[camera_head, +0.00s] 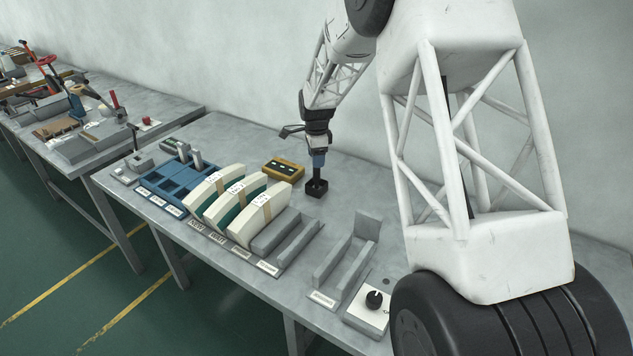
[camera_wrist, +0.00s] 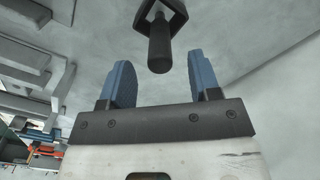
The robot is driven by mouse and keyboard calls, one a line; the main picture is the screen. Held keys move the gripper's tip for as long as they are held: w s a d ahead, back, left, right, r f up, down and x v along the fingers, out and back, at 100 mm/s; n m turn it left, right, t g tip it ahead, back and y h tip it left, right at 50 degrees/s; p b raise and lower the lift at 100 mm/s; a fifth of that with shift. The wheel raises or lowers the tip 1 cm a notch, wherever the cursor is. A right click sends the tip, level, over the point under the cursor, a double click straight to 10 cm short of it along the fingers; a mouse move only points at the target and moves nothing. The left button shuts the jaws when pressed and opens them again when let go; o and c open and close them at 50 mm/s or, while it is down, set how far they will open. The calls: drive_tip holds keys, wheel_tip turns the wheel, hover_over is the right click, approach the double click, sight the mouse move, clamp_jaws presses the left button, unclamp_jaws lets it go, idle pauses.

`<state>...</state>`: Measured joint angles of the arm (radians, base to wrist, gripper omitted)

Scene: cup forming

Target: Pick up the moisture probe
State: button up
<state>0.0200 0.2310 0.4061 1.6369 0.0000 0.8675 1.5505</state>
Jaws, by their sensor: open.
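A dark upright rod with a rounded end, which looks like the moisture probe, shows in the wrist view (camera_wrist: 159,52). It stands in a black square holder (camera_wrist: 176,14), seen also in the head view (camera_head: 316,188), on the grey bench. My gripper (camera_head: 318,164) points down just above the holder. In the head view the fingers hide most of the rod.
A yellow box with a dark face (camera_head: 283,168) lies left of the holder. Cream and green curved stacks (camera_head: 236,199), a blue tray (camera_head: 172,182), empty grey racks (camera_head: 345,254) and a knob box (camera_head: 372,305) stand nearer the front. The wall is close behind.

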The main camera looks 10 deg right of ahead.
drive_tip(key=shift+f, duration=2.6)
drive_tip(key=c, duration=1)
drive_tip(key=shift+r, duration=5.05)
